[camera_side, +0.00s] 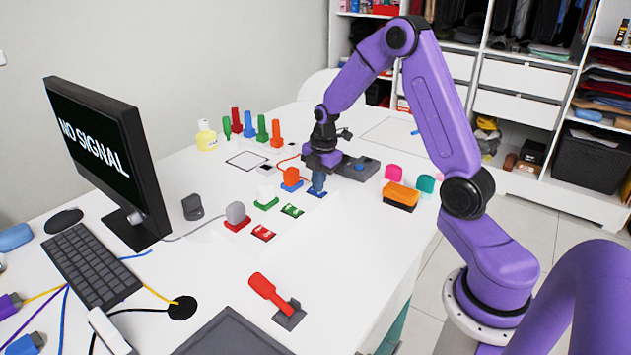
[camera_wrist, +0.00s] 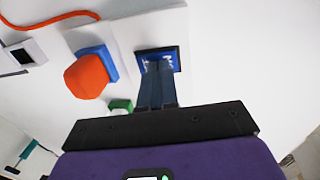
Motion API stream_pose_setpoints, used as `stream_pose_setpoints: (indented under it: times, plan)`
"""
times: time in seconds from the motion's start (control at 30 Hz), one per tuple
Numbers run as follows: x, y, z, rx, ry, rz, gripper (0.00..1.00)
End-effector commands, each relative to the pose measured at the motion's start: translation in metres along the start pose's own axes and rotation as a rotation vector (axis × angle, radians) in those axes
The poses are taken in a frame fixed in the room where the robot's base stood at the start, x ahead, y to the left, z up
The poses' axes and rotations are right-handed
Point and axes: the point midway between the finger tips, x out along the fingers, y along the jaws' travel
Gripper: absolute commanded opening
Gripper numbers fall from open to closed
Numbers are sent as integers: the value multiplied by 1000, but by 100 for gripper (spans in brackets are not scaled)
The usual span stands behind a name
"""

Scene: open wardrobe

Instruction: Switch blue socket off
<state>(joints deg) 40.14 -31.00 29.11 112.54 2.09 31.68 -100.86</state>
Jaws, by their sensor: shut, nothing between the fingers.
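The blue socket (camera_side: 291,186) sits on the white table with an orange plug (camera_side: 291,175) in it. In the wrist view the blue socket (camera_wrist: 108,60) and the orange plug (camera_wrist: 86,77) are left of my fingers. The blue switch (camera_wrist: 174,56), a dark-framed rocker with white lettering, is beside the socket. My gripper (camera_side: 318,191) is shut and empty, pointing down at this switch. In the wrist view my fingertips (camera_wrist: 157,66) overlap its near part and hide some of it. I cannot tell whether they touch it or which way the rocker is set.
Green (camera_side: 292,210) and red (camera_side: 263,233) switches lie nearer the camera, beside their sockets (camera_side: 265,203) (camera_side: 237,224). An orange-and-black block (camera_side: 400,196) stands to the right. A monitor (camera_side: 100,150) is at left.

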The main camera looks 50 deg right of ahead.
Motion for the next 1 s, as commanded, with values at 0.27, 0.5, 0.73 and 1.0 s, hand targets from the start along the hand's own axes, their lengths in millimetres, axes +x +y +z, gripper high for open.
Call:
stream_pose_setpoints:
  times: [0.27,0.5,0.73,1.0]
  plan:
    - [-1,0,0,0,0,3,0]
    - [-20,1,0,0,-1,7,0]
    - [-66,1,0,-1,-1,8,0]
    - [-117,1,0,0,-1,7,0]
